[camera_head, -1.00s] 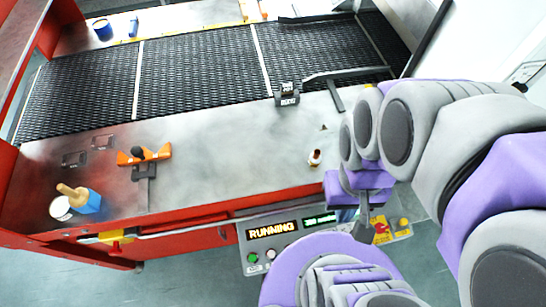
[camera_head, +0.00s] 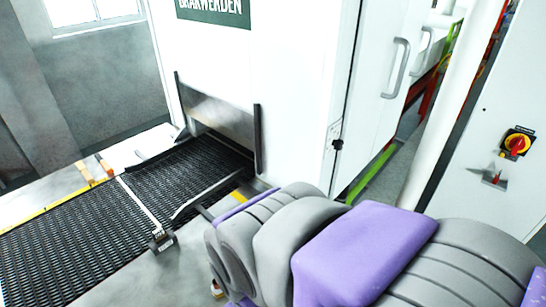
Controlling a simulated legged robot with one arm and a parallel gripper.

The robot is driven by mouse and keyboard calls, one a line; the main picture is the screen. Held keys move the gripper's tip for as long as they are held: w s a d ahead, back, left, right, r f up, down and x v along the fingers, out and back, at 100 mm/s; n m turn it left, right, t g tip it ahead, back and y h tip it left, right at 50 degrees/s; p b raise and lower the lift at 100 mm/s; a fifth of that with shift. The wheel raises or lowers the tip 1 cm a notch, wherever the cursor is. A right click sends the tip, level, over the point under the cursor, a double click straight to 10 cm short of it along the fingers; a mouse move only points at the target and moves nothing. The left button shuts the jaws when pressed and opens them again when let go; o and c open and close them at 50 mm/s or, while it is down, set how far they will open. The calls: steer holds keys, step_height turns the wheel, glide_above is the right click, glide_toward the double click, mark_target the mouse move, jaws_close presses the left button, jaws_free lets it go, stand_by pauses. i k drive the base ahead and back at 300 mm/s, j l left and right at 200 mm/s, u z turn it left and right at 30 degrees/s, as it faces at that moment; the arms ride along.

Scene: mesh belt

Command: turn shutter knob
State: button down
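A red rotary knob (camera_head: 516,144) on a yellow and black plate is on the white cabinet face at the far right. I cannot tell if it is the shutter knob. A metal shutter panel (camera_head: 222,117) hangs across the opening where the mesh belt (camera_head: 100,222) enters the white machine. My arm crosses the bottom centre and right, below and left of the knob and apart from it in the picture. My gripper is out of view, so its fingers cannot be seen.
A small metal fitting (camera_head: 494,179) sticks out below the knob. A white door (camera_head: 385,75) with a grey handle and a pale vertical pipe (camera_head: 455,110) stand left of that cabinet. A guide bar (camera_head: 205,200) lies along the belt's right side. A narrow gap separates machine and cabinet.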

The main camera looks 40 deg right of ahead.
mark_target(339, 144)
steer(key=z, duration=1.55)
